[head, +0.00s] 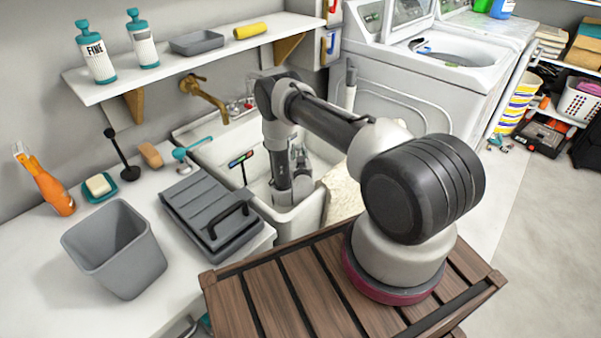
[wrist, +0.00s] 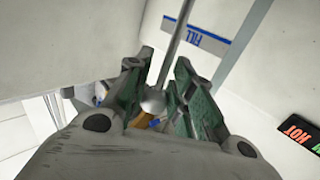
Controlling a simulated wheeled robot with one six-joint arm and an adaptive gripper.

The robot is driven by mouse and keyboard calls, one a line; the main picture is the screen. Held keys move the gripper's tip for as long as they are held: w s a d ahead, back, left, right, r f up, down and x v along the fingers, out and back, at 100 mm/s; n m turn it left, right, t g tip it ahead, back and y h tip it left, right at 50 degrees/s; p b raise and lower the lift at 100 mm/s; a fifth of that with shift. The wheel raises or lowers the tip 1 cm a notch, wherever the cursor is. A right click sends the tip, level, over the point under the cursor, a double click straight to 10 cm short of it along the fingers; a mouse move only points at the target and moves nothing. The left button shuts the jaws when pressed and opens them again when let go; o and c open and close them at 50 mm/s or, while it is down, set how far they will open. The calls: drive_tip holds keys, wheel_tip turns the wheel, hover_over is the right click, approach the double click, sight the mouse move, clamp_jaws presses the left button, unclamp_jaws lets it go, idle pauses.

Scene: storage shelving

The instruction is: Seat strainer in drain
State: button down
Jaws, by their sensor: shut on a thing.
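My gripper (head: 293,192) is down inside the white sink basin (head: 310,215) in the head view. In the wrist view my gripper (wrist: 155,75) has both dark green-padded fingers closed in around a thin grey metal stem with a round knob (wrist: 152,103), apparently the strainer's handle. The stem runs from between the fingers to the top of the picture. The strainer's lower part cannot be made out in either view, and I cannot tell whether it touches the basin. The drain is not visible.
The basin walls are close around my gripper, with a blue FILL mark (wrist: 196,36) and a black HOT label (wrist: 301,136). A brass faucet (head: 205,92) juts over the sink. A grey ribbed lidded thing (head: 205,205) and a grey bin (head: 115,250) occupy the left counter.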

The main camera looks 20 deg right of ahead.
drive_tip(key=shift+f, duration=0.35)
drive_tip(key=c, duration=1.1)
unclamp_jaws()
drive_tip(key=shift+c, duration=0.2)
